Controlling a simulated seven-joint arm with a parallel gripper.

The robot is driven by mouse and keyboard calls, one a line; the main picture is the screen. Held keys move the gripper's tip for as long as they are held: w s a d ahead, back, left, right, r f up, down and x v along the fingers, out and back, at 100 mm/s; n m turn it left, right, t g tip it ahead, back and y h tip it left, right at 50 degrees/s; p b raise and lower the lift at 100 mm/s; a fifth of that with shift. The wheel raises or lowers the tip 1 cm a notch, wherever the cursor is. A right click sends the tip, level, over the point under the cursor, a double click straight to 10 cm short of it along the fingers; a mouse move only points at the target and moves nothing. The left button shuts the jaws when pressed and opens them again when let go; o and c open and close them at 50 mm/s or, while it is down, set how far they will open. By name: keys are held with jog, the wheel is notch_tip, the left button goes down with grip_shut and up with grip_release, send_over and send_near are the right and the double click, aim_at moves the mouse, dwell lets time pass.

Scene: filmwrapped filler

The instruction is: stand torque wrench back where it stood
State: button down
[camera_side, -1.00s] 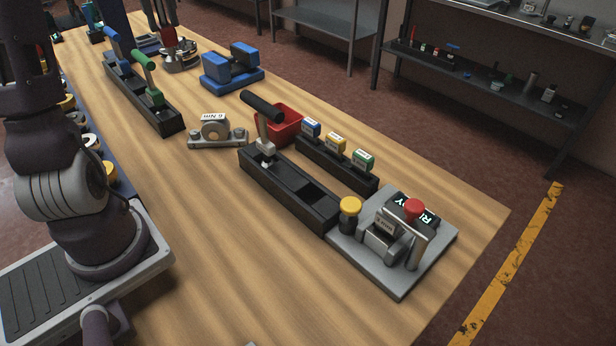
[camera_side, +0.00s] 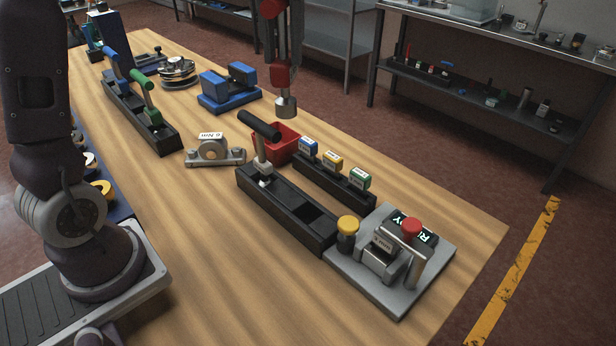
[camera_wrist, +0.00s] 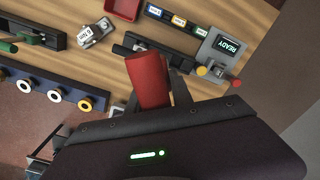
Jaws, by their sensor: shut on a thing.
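My gripper (camera_side: 283,35) is in the air above the far side of the table, shut on a red-handled tool, apparently the torque wrench (camera_side: 286,104). The wrench hangs roughly upright with its grey metal end down, clear of the table. In the wrist view its red handle (camera_wrist: 149,82) shows between the fingers (camera_wrist: 155,98). The long black rack (camera_side: 319,238) holds a black-handled wrench (camera_side: 260,128) at its far end and has open slots nearer the front. Another black rack (camera_side: 165,141) at left holds a blue-handled and a green-handled wrench (camera_side: 143,88).
A red bin (camera_side: 285,150) and a holder with blue, yellow and green tags (camera_side: 332,161) stand beside the rack. At the front right is a grey fixture (camera_side: 397,305) with a red button, yellow knob and lit display. A silver bracket (camera_side: 213,152) and blue cradle (camera_side: 229,96) are nearby.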

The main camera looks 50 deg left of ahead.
jog(key=s+d+m, duration=0.2)
jog(key=d+m, duration=0.1)
jog(key=d, duration=0.5)
notch_tip(320, 180, down, 21)
jog(key=shift+a+n, duration=0.3)
jog(key=shift+w, duration=0.1)
jog(key=shift+f, duration=0.15)
jog(key=c, duration=1.1)
grip_release()
